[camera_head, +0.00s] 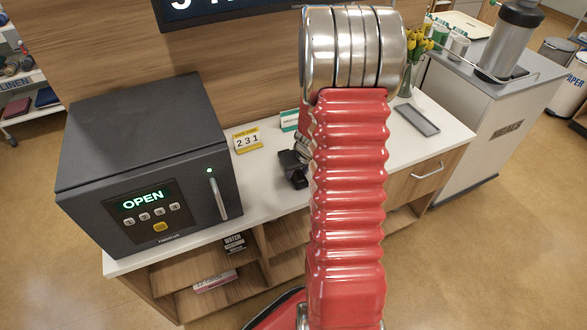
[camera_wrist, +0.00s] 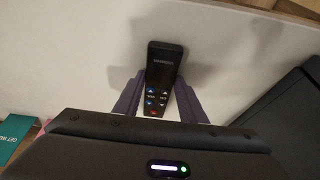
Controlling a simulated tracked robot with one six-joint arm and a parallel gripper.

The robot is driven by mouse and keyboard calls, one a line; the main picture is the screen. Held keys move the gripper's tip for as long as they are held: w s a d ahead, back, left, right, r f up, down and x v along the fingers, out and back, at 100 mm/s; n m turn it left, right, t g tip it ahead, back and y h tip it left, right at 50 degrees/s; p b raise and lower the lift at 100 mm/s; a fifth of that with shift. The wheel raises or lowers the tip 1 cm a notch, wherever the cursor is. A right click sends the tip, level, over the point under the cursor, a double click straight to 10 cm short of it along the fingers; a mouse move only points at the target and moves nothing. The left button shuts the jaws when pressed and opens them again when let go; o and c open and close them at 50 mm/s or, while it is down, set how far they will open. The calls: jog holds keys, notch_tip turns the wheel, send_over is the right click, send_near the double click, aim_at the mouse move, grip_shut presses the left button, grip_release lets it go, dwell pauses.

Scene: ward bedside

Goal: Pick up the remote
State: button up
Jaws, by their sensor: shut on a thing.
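The remote (camera_wrist: 165,66) is a dark, slim handset with small coloured buttons, seen in the wrist view over the white top. My gripper (camera_wrist: 162,82) is shut on it, with one dark finger along each long side. The far end of the remote sticks out past the fingertips. I cannot tell whether it touches the top or is raised. In the head view my gripper (camera_head: 293,168) shows as a dark shape over the white bedside top (camera_head: 262,188), partly behind my red arm. The remote cannot be made out there.
A dark safe (camera_head: 145,165) reading OPEN stands left on the top. A grey tray (camera_head: 416,120) lies at right. Yellow flowers (camera_head: 416,45) stand behind it. Open shelves (camera_head: 215,285) are below.

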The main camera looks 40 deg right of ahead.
jog(key=shift+c, duration=0.5)
notch_tip(320, 180, up, 10)
dwell(0.5)
dwell(0.4)
jog(key=w+a+n+y, duration=0.1)
jog(key=w+a+n, duration=0.1)
jog(key=a, duration=0.4)
jog(key=shift+w+f+n, duration=0.35)
jog(key=shift+n, duration=0.15)
jog(key=shift+s, duration=0.1)
